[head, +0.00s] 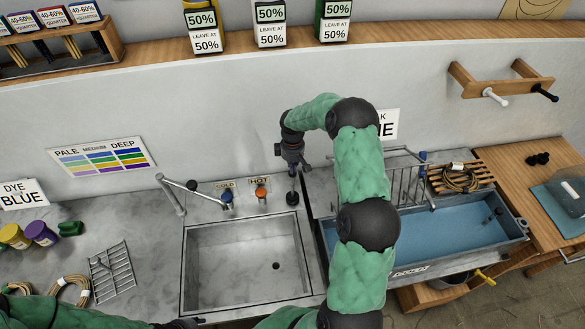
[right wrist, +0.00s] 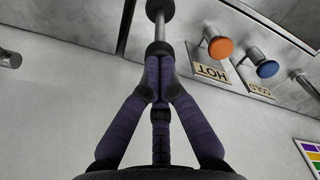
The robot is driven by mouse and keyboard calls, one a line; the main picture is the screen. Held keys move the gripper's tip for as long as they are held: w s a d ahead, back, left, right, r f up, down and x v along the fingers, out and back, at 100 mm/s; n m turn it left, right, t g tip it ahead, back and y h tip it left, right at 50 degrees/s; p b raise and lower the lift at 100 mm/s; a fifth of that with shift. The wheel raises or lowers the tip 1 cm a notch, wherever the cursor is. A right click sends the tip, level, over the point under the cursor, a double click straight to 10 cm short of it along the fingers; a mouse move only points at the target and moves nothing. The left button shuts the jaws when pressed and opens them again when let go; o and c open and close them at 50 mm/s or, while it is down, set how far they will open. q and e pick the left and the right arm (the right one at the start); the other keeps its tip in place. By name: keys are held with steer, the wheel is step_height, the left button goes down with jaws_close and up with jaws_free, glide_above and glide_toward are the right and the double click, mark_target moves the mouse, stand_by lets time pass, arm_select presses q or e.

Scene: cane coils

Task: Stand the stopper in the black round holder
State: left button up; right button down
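My right gripper (head: 293,168) points down over the counter, just behind the back right corner of the empty sink. In the right wrist view its three dark fingers (right wrist: 158,70) are closed together on the black top of the stopper, whose thin metal rod (right wrist: 159,27) stands out beyond them. The rod runs down to a black round piece (right wrist: 160,6), cut by the picture's top edge. In the head view a black round piece (head: 292,198) shows on the counter below the gripper. I cannot tell the holder from the stopper's foot there. My left gripper is mostly cut off at the bottom edge.
The orange hot tap (head: 260,192) and blue cold tap (head: 226,198) stand close left of the right gripper. The sink (head: 235,255) lies in front. A wire rack (head: 398,172) and blue-filled basin (head: 450,235) are to the right. A wall rises behind.

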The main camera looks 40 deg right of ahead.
steer(key=shift+s+a+f, duration=0.1)
steer(key=shift+s+f, duration=0.05)
steer(key=shift+f, duration=0.15)
steer(key=shift+r, duration=0.1)
steer(key=shift+r+p, duration=0.45)
steer(key=shift+r, duration=1)
step_height(320, 180, up, 12)
steer(key=shift+f, duration=0.2)
step_height(320, 180, down, 8)
steer(key=m+p, duration=0.2)
steer(key=m, duration=0.7)
steer(key=shift+r, duration=0.2)
steer(key=shift+f+b, duration=1.1)
steer(key=shift+f, duration=1.85)
